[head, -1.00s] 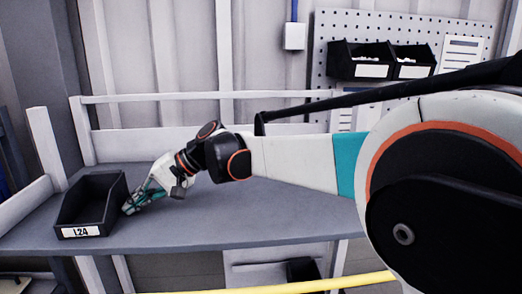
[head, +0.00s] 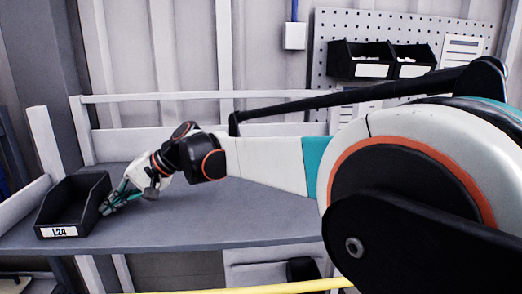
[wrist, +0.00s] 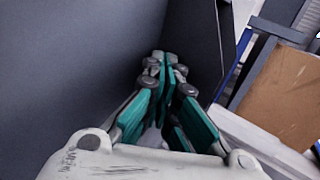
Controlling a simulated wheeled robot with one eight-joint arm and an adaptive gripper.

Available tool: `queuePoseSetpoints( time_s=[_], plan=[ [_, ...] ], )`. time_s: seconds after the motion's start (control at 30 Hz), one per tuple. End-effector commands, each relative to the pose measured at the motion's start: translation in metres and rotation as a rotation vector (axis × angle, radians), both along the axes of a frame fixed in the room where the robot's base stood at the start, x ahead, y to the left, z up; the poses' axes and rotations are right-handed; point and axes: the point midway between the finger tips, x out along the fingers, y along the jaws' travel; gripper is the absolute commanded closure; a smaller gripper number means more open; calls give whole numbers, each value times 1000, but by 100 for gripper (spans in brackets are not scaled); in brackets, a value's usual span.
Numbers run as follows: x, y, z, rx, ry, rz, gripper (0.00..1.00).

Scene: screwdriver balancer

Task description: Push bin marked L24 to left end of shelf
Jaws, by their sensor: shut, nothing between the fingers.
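The black bin marked L24 (head: 66,212) stands upright near the left end of the grey shelf (head: 215,215). Its white label faces front, and a narrow strip of shelf shows between it and the white left end rail (head: 24,208). My gripper (head: 104,208) is shut and empty, its teal fingers at the bin's right side; they appear to touch it. In the wrist view, my gripper (wrist: 168,62) has its fingers together next to a dark wall, seemingly the bin's side (wrist: 70,60). The exact contact point is hidden.
The shelf is clear to the right of my gripper. A white rail (head: 200,97) runs along the back. Two black bins (head: 380,60) hang on the pegboard (head: 400,25) at upper right. A yellow bar (head: 270,287) crosses below the shelf.

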Motion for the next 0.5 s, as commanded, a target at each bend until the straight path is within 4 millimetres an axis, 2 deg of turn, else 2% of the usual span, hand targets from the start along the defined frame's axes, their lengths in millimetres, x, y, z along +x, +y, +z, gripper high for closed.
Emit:
queuePoseSetpoints(
  time_s=[0.5],
  plan=[
    [-5, 28, 0, 0, 1, 1, 100]
  ],
)
